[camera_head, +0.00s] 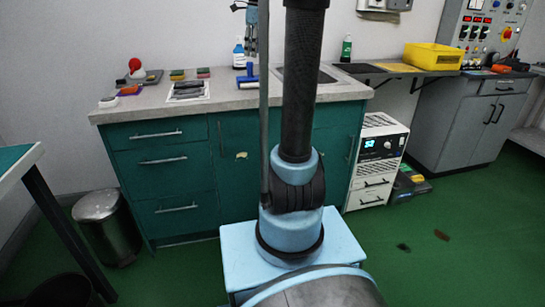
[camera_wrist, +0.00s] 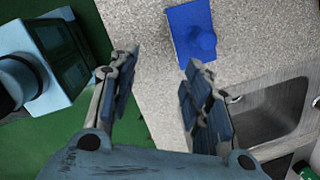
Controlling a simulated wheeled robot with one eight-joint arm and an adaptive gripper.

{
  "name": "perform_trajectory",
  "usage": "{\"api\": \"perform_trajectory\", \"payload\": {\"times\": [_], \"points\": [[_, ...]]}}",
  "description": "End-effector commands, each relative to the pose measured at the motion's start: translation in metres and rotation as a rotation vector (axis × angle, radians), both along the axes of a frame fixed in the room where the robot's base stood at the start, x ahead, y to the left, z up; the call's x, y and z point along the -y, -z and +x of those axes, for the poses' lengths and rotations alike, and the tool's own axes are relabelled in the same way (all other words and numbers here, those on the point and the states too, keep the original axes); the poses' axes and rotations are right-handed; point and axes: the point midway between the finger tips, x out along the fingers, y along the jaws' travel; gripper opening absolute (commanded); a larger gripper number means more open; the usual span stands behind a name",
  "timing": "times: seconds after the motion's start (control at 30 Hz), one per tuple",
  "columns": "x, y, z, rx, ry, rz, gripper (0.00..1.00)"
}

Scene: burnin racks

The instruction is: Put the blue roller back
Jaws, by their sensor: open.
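The blue roller (camera_head: 248,80) is on the light speckled counter, left of the sink, with its handle sticking up. In the wrist view the blue roller (camera_wrist: 190,38) shows at the top centre, its round handle end towards the camera. My gripper (camera_wrist: 160,63) is open and empty above the counter's edge, its two fingers well apart. The roller lies beyond the fingertips, nearer the right finger, and is not between them. In the head view my gripper is partly hidden behind my arm and column, above the roller.
The sink (camera_wrist: 275,115) is right of my fingers. On the counter are a tray (camera_head: 188,90), sponges (camera_head: 190,74), a red-knobbed item (camera_head: 135,66) and a blue-white bottle (camera_head: 239,55). A yellow bin (camera_head: 433,57) stands farther right.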

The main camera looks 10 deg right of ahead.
Motion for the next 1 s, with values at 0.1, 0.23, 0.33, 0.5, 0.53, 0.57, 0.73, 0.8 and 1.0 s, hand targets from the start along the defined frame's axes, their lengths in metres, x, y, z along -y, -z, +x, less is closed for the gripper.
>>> {"api": "perform_trajectory", "payload": {"times": [0.1,0.23,0.33,0.5,0.53,0.57,0.73,0.8,1.0], "points": [[-0.003,0.018,-0.045,0.022,-0.205,-0.035,0.45],[-0.005,0.039,-0.089,0.044,-0.433,-0.076,0.45],[-0.007,0.059,-0.122,0.061,-0.608,-0.109,0.45],[-0.008,0.098,-0.178,0.085,-0.908,-0.164,0.45],[-0.009,0.105,-0.188,0.089,-0.96,-0.173,0.45],[-0.009,0.113,-0.197,0.092,-1.012,-0.183,0.45],[-0.009,0.16,-0.25,0.108,-1.313,-0.241,0.45],[-0.009,0.181,-0.271,0.114,-1.436,-0.265,0.45],[-0.008,0.243,-0.324,0.123,-1.775,-0.33,0.45]]}}
